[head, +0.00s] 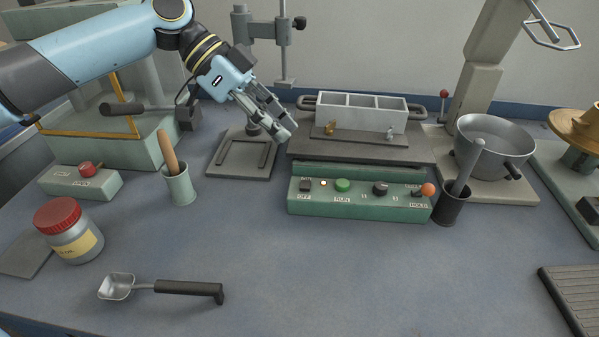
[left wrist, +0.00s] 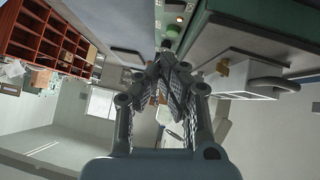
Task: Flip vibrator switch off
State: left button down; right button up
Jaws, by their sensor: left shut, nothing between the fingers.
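The green control box (head: 360,207) stands on the bench in the middle of the head view. At its left end is a small dark switch (head: 305,185) with an OFF label below it, beside a pale lit lamp (head: 323,184). A green RUN button, a black knob and an orange-ball lever (head: 428,190) follow to the right. My left gripper (head: 287,130) is shut and empty, above and behind the box's left end, apart from the switch. In the left wrist view its closed fingers (left wrist: 168,62) point toward the green box (left wrist: 203,18). My right gripper is not in view.
A three-part metal mould (head: 362,112) on a plate stands behind the box. A cup with a wooden handle (head: 180,188) is left, a dark cup with a pestle (head: 448,208) right. The front middle is clear.

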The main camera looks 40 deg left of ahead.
aim_at(300, 186)
pick_arm(q)
jog(key=x, duration=0.5)
jog(key=shift+d+f, duration=0.15)
jog(key=shift+d, duration=0.15)
notch_tip(300, 186, down, 2)
jog(key=shift+s+a+f, duration=0.1)
jog(key=shift+s+f, duration=0.25)
jog(key=shift+f, duration=0.5)
jog(key=shift+s+f+t+b, duration=0.2)
jog(key=shift+f+t+b, duration=0.1)
jog(key=shift+f, duration=0.15)
jog(key=shift+r, duration=0.15)
jog(key=shift+w, duration=0.1)
